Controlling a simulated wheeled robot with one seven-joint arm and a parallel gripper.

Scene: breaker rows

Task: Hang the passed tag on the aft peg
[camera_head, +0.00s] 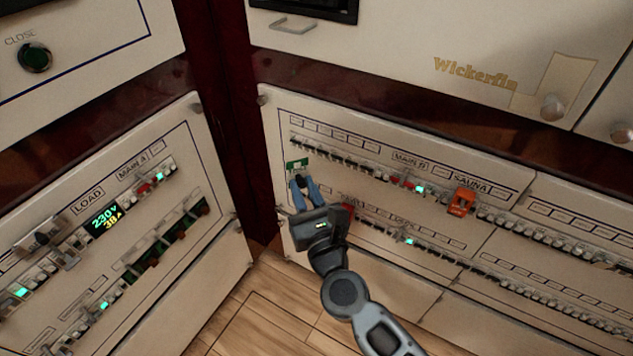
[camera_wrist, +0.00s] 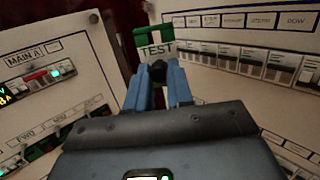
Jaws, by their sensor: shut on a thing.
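A small green tag (camera_head: 292,165) with white markings is at the left end of the upper breaker row on the right-hand panel. In the wrist view the tag (camera_wrist: 143,42) is upright, just beyond the fingertips, and the word TEST shows on it. My gripper (camera_head: 300,181) has its blue fingers close together at the tag's lower edge. In the wrist view my gripper (camera_wrist: 158,72) is shut, with a dark round piece between the fingertips, apparently part of the tag. I cannot make out the aft peg, nor whether the tag touches one.
The right panel (camera_head: 470,265) carries breaker rows and an orange piece (camera_head: 461,201) under SAUNA. A red piece (camera_head: 348,211) is just right of my gripper. The left panel (camera_head: 215,275) is angled in close, with a lit display (camera_head: 104,218). Wooden floor (camera_head: 265,315) lies below.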

